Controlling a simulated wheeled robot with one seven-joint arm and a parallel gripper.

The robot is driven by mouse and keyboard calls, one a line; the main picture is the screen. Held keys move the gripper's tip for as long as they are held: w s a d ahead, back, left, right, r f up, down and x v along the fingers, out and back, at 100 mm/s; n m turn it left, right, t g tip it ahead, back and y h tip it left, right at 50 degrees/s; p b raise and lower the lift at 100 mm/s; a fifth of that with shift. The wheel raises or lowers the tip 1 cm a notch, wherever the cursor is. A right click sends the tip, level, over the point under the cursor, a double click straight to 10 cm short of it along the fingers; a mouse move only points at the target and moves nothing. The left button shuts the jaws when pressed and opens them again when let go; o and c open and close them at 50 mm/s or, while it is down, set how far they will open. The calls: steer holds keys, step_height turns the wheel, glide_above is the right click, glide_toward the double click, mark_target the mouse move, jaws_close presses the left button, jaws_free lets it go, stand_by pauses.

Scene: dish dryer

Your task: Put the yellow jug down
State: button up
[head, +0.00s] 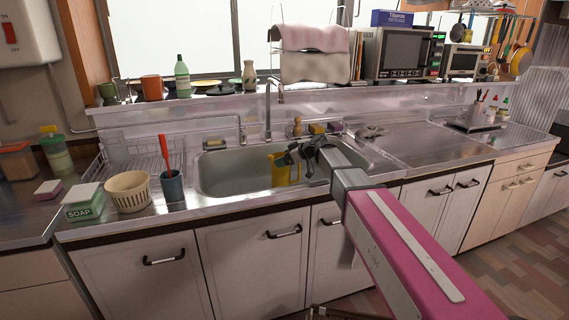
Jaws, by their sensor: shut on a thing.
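The yellow jug (281,172) is over the steel sink basin (232,178), near its right half. My gripper (292,158) reaches in from the right and is shut on the yellow jug at its upper right part. The jug looks roughly upright. My gripper hides part of it, and I cannot tell whether its base touches the sink bottom.
Left of the sink stand a blue cup (172,187) with a red-handled tool, a cream basket (129,192) and a green soap box (84,203). A tap (267,115) rises behind the basin. The steel counter right of the sink (425,145) is mostly clear.

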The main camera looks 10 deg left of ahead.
steer(key=shift+f, duration=1)
steer(key=o, duration=1)
steer(key=v, duration=1.2)
steer(key=shift+a+r, duration=0.1)
steer(key=shift+r, duration=0.1)
